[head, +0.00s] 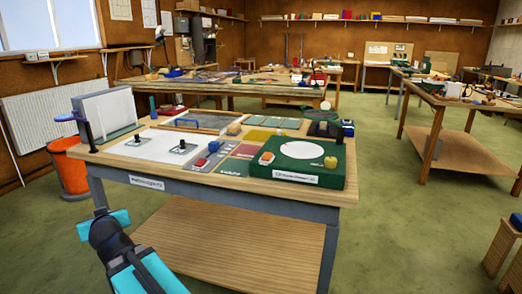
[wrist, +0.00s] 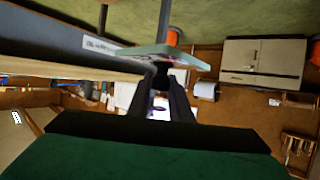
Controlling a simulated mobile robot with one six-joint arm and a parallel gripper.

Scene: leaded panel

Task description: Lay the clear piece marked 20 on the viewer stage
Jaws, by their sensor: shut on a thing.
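My gripper (wrist: 165,78) is shut on a flat clear piece (wrist: 170,52) with a pale green edge, seen nearly edge-on in the wrist view. No mark on it can be read. The viewer (head: 330,177) is a green box at the right end of the bench, with a round white stage (head: 292,150) on top. The stage looks bare. My gripper is well to its left and apart from it.
A white board (head: 140,150) with black-knobbed pieces lies at the left, near an upright grey panel (head: 105,112). An orange bin (head: 70,170) stands left of the bench. Floor in front is clear.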

